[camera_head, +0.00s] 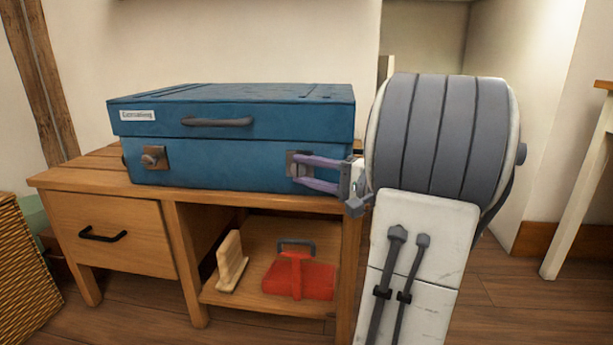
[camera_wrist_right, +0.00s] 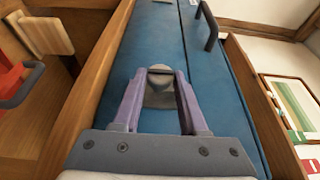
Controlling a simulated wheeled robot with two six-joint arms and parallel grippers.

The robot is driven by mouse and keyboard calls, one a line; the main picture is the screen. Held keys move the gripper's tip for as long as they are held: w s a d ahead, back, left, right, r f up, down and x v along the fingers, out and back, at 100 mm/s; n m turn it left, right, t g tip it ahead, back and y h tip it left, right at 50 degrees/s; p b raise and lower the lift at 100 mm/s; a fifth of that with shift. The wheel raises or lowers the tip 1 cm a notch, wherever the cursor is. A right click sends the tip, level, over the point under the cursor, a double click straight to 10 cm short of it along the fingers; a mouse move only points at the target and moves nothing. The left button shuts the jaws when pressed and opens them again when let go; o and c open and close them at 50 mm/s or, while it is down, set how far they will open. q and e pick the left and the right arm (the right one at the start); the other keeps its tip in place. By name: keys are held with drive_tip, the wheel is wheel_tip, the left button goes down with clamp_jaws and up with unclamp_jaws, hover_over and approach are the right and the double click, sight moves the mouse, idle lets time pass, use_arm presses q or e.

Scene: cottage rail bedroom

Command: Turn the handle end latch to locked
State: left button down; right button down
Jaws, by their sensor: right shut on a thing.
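A blue case (camera_head: 225,165) with a dark grey handle (camera_head: 218,122) and a small white label stands on the wooden desk. One latch (camera_head: 154,158), a metal knob on a brownish plate, is at the left of its front. A second latch (camera_head: 292,163) is at the right of the front, partly hidden by my gripper. My right gripper (camera_head: 296,172), with purple fingers, is shut on this right latch's knob. In the wrist view the latch plate (camera_wrist_right: 159,97) shows between the fingers, with the knob at their tips. My left gripper is not in view.
The wooden desk (camera_head: 110,190) has a drawer at left and an open shelf below. A red object with a grey handle (camera_head: 300,275) and a cream stand (camera_head: 231,262) sit on that shelf. A wicker basket (camera_head: 22,260) stands at the far left.

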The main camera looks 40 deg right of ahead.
drive_tip(key=shift+a, duration=0.1)
idle(0.3)
drive_tip(key=shift+c, duration=2.4)
unclamp_jaws()
drive_tip(key=shift+s+d, duration=0.2)
drive_tip(key=shift+s, duration=0.05)
drive_tip(key=p+v, duration=0.5)
drive_tip(key=v, duration=0.5)
drive_tip(key=shift+f, duration=0.15)
